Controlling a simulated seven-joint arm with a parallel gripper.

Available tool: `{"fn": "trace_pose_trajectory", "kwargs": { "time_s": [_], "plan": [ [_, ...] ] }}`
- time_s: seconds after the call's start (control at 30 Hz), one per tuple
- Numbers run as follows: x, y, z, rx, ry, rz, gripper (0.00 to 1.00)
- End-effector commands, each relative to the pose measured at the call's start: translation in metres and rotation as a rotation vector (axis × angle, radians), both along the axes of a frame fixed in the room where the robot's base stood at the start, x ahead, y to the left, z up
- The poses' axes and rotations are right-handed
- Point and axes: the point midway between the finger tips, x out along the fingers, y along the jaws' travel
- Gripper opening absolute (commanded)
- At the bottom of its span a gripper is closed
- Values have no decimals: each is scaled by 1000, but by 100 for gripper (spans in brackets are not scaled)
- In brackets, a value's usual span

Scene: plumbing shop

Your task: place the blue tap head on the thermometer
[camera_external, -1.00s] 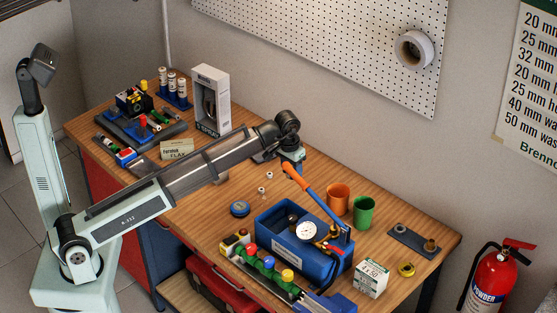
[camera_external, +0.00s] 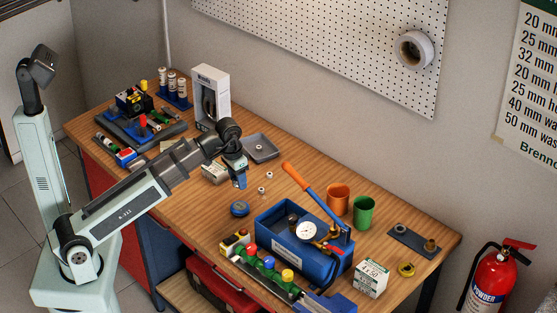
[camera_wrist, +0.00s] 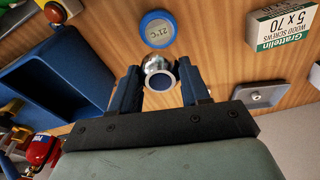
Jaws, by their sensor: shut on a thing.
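My gripper (camera_external: 239,182) hangs over the table and is a little behind the thermometer, a round blue disc (camera_external: 239,209) lying flat on the wood. In the wrist view, the thermometer (camera_wrist: 158,27) shows a pale face reading 21°C and lies just past the fingertips. My gripper (camera_wrist: 160,84) is shut on the blue tap head (camera_wrist: 153,64), a shiny chrome piece with a dark blue round end facing the camera. The tap head is apart from the thermometer in the picture. Its height above the table is hard to tell.
The blue pump box (camera_external: 287,266) with a gauge and orange lever (camera_external: 305,186) stands to the right. A rail of coloured knobs (camera_external: 268,270) lies in front. A screw box (camera_wrist: 283,24) and a grey tray (camera_external: 260,148) are behind. Small pale fittings (camera_external: 262,190) lie nearby.

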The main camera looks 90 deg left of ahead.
Motion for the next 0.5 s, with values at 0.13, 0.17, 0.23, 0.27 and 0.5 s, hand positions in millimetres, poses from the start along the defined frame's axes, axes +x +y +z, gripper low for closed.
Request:
{"fn": "trace_pose_trajectory", "kwargs": {
  "time_s": [0.13, 0.17, 0.23, 0.27, 0.5],
  "plan": [
    [-1, -1, -21, -1, 2, 1, 15],
    [-1, -1, -25, -1, 2, 1, 15],
    [-1, -1, -36, -1, 2, 1, 15],
    [-1, -1, -40, -1, 2, 1, 15],
    [0, 0, -56, 0, 0, 1, 15]
  ]
}}
